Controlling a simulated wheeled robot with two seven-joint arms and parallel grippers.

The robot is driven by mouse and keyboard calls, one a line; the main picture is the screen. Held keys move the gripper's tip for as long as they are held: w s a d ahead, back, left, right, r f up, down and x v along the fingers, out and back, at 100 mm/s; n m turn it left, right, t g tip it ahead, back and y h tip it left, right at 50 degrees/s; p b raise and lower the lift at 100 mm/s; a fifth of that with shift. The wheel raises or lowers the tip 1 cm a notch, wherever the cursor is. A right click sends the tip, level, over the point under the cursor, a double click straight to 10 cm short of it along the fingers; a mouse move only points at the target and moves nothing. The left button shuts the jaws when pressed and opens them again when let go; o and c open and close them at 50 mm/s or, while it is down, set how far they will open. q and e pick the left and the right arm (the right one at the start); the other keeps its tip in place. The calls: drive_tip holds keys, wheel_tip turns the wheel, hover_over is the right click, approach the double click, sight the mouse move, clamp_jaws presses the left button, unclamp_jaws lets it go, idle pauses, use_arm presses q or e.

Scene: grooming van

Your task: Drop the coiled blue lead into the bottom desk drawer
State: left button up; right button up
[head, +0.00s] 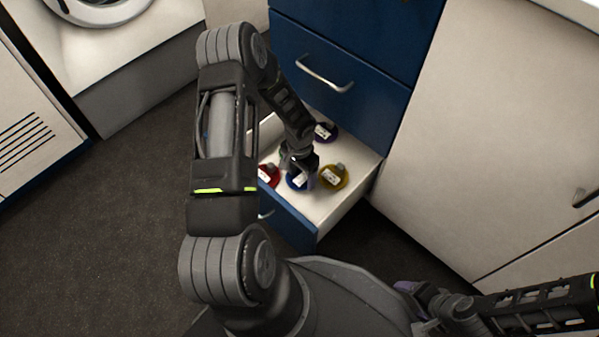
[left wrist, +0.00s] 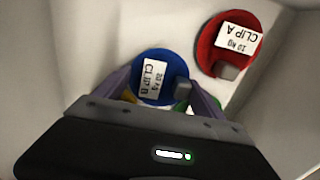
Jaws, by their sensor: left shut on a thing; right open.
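The coiled blue lead (head: 296,182) is a round blue disc with a white label, reading "CLIP B" in the left wrist view (left wrist: 168,63). My left gripper (head: 300,170) is shut on it, with a finger on each side in the left wrist view. The lead is over or in the open bottom desk drawer (head: 342,207); I cannot tell whether it touches the drawer floor. The drawer is pulled out below the blue drawer fronts, and my left arm hides part of it. My right gripper (head: 412,298) is open, low at the right, away from the drawer.
A red coil (left wrist: 228,44), a yellow coil (head: 334,176) and a purple coil (head: 325,131) lie in the drawer. A bit of green (left wrist: 182,105) shows behind my left gripper. The closed drawer (head: 335,75) above has a metal handle. Pale cabinets (head: 490,130) stand right; dark floor is clear left.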

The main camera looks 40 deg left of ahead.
sight(299, 175)
use_arm(q)
drive_tip(key=o, duration=1.5)
drive_tip(key=shift+c, duration=0.2)
drive_tip(key=shift+r, duration=0.1)
drive_tip(key=shift+r+p, duration=0.35)
drive_tip(key=shift+p, duration=0.1)
wheel_tip(299, 175, up, 12)
drive_tip(key=p, duration=0.5)
drive_tip(key=shift+r, duration=0.15)
